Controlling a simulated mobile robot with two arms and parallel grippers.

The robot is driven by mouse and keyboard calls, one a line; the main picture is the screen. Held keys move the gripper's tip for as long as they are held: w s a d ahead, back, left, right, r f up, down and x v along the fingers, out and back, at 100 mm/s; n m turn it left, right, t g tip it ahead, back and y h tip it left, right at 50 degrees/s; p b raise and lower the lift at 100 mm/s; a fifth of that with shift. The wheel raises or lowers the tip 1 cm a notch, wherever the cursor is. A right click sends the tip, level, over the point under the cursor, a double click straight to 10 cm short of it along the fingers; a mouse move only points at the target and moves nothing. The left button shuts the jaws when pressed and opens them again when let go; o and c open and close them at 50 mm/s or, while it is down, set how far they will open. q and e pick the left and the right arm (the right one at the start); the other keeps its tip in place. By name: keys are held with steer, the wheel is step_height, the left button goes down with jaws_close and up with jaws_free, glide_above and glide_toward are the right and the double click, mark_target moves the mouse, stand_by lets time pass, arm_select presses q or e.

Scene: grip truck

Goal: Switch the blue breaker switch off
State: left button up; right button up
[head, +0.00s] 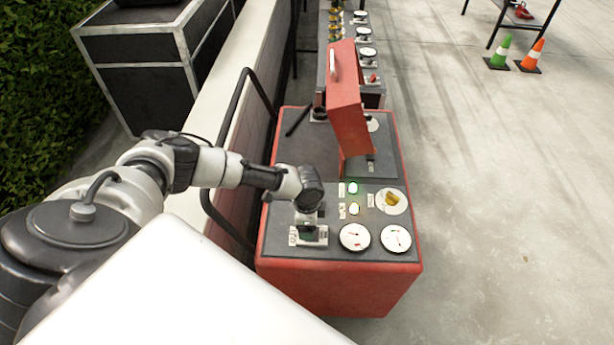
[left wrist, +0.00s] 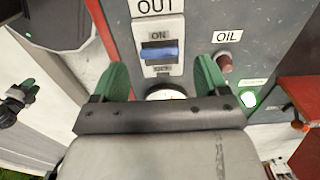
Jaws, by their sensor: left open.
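The blue breaker switch (left wrist: 160,52) sits in a pale plate below an "OUT" label in the left wrist view. "ON" is printed above its blue lever, and a second, partly legible marking lies below it. I cannot tell which position it is in. My left gripper (left wrist: 162,80) is open, with one green fingertip to each side of the switch's line and nothing between them. In the head view my left gripper (head: 311,234) is over the near left part of the red machine's panel (head: 330,252) and hides the switch there.
A raised red cover (head: 347,100) stands behind. A black rail (head: 232,130) runs along the left. Open floor lies to the right.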

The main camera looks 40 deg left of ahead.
arm_select(q)
steer(key=shift+f, duration=2)
steer(key=shift+c, duration=0.3)
steer(key=c, duration=0.9)
steer(key=shift+o, duration=0.2)
steer(key=shift+w+d+g+y, duration=0.2)
steer(key=shift+d+g+y, duration=0.3)
steer(key=shift+y, duration=0.3)
steer(key=shift+w+d+g+y+b, duration=0.2)
steer(key=shift+g+y+b, duration=0.15)
steer(key=shift+y, duration=0.25)
steer(key=shift+w+d+g+y+b, duration=0.15)
steer(key=shift+g+y+b, duration=0.15)
steer(key=shift+y, duration=0.3)
steer(key=shift+r+g+y, duration=0.1)
steer(key=shift+g+y, duration=0.25)
steer(key=shift+y, duration=0.15)
